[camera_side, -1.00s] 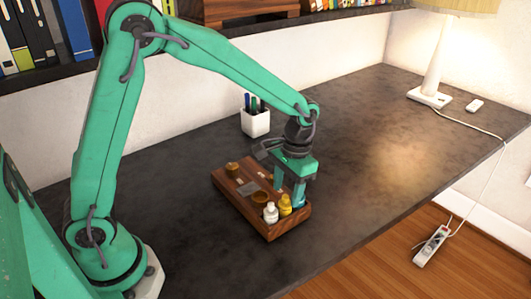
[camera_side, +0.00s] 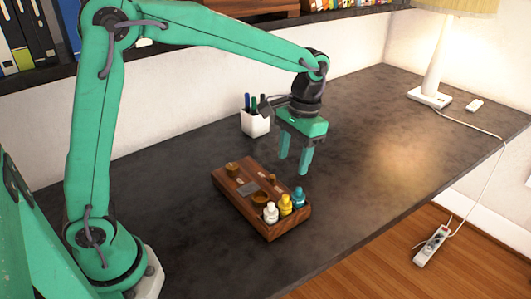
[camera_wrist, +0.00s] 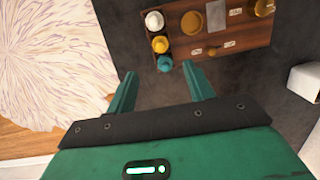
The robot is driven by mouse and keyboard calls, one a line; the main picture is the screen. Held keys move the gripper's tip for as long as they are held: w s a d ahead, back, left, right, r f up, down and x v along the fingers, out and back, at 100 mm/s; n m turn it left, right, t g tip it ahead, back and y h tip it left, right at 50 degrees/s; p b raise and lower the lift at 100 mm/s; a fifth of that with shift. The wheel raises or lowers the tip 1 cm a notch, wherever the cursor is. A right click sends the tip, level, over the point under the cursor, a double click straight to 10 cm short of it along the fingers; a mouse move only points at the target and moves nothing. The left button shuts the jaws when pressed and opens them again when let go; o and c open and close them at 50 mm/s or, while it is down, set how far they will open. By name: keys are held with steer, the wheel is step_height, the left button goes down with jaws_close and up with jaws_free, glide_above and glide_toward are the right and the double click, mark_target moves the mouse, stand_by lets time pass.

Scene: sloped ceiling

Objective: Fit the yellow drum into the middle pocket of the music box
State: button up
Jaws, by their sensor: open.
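The wooden music box (camera_side: 250,214) lies on the dark desk, and part of it shows at the top of the wrist view (camera_wrist: 232,46). The yellow drum (camera_side: 285,204) stands upright in the middle of a row of three at the box's near end, also seen in the wrist view (camera_wrist: 160,44). A white piece (camera_side: 270,213) is on one side of it and a teal piece (camera_side: 299,196) on the other. How deep the yellow drum sits is hidden. My gripper (camera_side: 294,166) is open and empty, above and behind the box, apart from all three pieces.
Brass-coloured round parts (camera_side: 262,198) and a grey plate (camera_side: 247,188) are on the box. A white pen cup (camera_side: 255,123) stands behind it, near my gripper. A lamp (camera_side: 432,75) stands far right. The desk right of the box is clear.

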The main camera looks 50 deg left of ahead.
steer(key=shift+s, duration=0.1)
stand_by(0.3)
steer(key=s+a+r+t, duration=0.2)
steer(key=s+a+t, duration=0.1)
steer(key=s, duration=0.6)
steer(key=s+a+r+t, duration=0.3)
steer(key=s+a+t, duration=0.1)
steer(key=s, duration=0.5)
steer(key=shift+s+a+r+n, duration=0.25)
steer(key=shift+a+n, duration=0.15)
steer(key=shift+a, duration=0.5)
